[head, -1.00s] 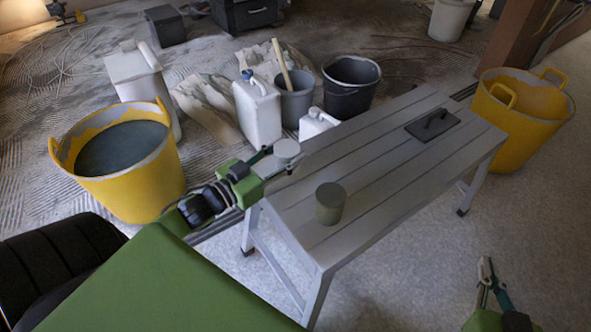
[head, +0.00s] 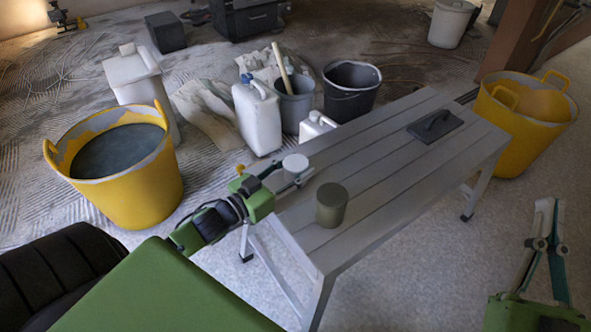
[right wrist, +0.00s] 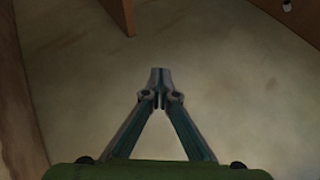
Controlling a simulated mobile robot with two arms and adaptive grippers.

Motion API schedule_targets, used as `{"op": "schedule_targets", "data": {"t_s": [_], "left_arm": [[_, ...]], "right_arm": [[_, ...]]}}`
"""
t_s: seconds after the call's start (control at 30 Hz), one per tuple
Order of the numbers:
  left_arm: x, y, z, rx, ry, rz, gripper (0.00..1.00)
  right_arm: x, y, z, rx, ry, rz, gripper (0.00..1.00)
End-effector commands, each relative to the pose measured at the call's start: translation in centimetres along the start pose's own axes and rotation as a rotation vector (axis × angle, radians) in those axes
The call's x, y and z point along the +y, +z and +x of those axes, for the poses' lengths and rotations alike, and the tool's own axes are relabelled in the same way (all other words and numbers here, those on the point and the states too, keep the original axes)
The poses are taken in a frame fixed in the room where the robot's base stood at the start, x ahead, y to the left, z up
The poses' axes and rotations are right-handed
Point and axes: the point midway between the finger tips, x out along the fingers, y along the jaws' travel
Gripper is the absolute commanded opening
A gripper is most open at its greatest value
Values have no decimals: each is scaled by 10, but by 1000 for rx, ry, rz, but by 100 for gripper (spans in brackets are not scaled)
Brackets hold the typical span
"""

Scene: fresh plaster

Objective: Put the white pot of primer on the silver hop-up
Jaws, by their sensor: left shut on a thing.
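The white pot of primer (head: 295,162) is small and round with a pale lid. My left gripper (head: 292,176) is shut on it, at the back left edge of the silver hop-up (head: 385,158). The pot looks upright; I cannot tell whether it touches the top. The hop-up is a long slatted bench on splayed legs. My right gripper (head: 549,207) is shut and empty, off the hop-up's right side, over the floor. It also shows in the right wrist view (right wrist: 160,78), its tips together.
An olive-grey tin (head: 331,205) stands on the hop-up's near end, right of the pot. A dark float (head: 435,127) lies at its far end. The slats between are clear. Yellow tubs (head: 125,190), white jerrycans (head: 258,118) and dark buckets (head: 351,90) stand around it.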

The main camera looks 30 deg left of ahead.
Motion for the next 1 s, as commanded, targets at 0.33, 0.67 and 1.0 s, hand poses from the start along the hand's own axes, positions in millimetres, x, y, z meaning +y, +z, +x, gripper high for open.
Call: {"op": "schedule_targets", "data": {"t_s": [0.33,0.67,1.0], "left_arm": [[0,0,0,2,0,0,16],[0,2,0,1,0,0,58],[0,0,-11,-2,-1,-1,58]], "right_arm": [[0,-4,0,16,-1,1,0],[-1,-4,0,20,-1,1,0],[2,9,1,-54,3,-3,0]]}}
